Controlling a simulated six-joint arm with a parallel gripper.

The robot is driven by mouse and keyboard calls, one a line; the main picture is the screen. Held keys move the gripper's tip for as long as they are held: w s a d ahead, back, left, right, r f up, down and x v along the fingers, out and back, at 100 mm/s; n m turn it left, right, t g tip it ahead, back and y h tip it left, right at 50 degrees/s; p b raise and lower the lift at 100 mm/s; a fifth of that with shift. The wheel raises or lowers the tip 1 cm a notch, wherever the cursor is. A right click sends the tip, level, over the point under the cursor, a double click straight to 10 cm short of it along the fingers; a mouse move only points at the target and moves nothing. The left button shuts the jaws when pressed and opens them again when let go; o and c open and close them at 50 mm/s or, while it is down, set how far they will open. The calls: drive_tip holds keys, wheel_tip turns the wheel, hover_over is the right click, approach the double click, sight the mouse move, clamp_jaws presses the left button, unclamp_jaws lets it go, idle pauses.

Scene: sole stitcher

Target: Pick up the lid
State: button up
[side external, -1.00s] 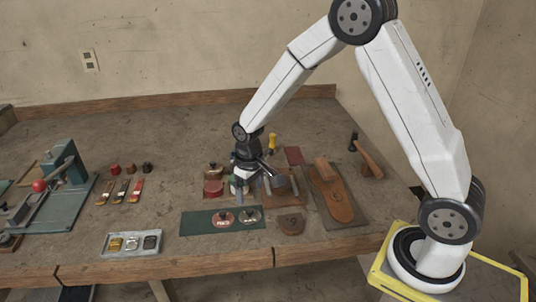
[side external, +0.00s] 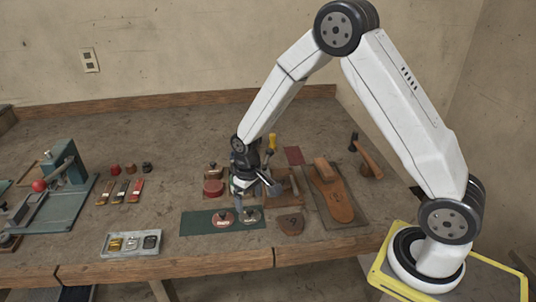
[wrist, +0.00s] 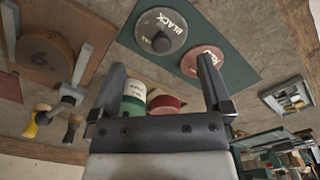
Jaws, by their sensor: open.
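Two round lids with knobs lie on a dark green mat (side external: 194,224). The clear lid (wrist: 148,29) marked BLACK shows in the wrist view, with a dark knob; it is on the mat's right in the side view (side external: 251,215). The reddish lid (wrist: 194,62) lies beside it, left in the side view (side external: 222,219). My gripper (side external: 239,203) is above the mat's back edge, near the lids. In the wrist view my gripper (wrist: 162,66) is open, with nothing between its fingers; the BLACK lid shows beyond the tips, apart from them.
A white and green jar (wrist: 133,104) and a red jar (side external: 212,188) stand just behind the mat. A leather sole (side external: 339,207) on a board and hand tools lie to the right. A metal tray (side external: 117,244) is at the front left; a teal machine (side external: 66,175) stands far left.

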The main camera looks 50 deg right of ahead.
sight(250, 210)
drive_tip(key=shift+f, duration=2.5)
clamp_jaws()
drive_tip(key=shift+r, duration=0.1)
